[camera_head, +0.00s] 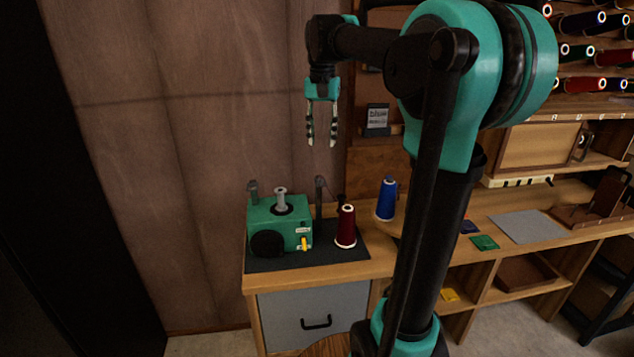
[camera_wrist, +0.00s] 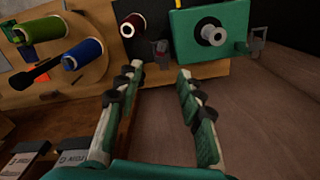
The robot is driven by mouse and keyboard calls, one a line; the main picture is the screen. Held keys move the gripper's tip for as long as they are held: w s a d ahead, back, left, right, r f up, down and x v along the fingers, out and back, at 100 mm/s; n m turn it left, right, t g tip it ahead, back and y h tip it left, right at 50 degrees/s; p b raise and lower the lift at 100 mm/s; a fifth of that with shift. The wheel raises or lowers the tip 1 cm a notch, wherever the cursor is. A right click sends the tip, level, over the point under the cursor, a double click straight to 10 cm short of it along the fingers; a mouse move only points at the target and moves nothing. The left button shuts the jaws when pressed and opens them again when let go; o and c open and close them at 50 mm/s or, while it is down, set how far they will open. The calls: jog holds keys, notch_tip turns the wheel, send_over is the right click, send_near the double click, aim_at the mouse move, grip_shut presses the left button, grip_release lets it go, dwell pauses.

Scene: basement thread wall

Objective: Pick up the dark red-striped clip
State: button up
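My gripper (camera_head: 322,138) hangs in the air with its fingers pointing down, above and behind the green machine. In the wrist view my gripper (camera_wrist: 160,73) has its two fingers wide apart with nothing between them. I cannot clearly make out a dark red-striped clip. A small dark piece with a reddish tint (camera_wrist: 160,48) shows in the wrist view between the dark red spool (camera_wrist: 132,26) and the green machine (camera_wrist: 184,42), beyond the fingertips; it is too small to identify, and may be part of a post.
The green machine (camera_head: 262,226), dark red cone (camera_head: 345,228) and blue cone (camera_head: 386,202) stand on the bench. A labelled card (camera_head: 377,118) is on the wall shelf. Racked spools (camera_head: 585,52) are at upper right. A grey mat (camera_head: 527,226) lies on the right bench.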

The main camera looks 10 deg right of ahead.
send_over(321, 177)
jog(key=f, duration=0.4)
jog(key=s+f, duration=0.1)
jog(key=f, duration=0.2)
jog(key=shift+w+f, duration=0.2)
jog(key=shift+f, duration=1.1)
jog(key=shift+w+f, duration=0.2)
jog(key=shift+f, duration=1.05)
jog(key=c, duration=0.9)
jog(key=shift+r, duration=0.1)
grip_shut()
notch_tip(321, 177, up, 20)
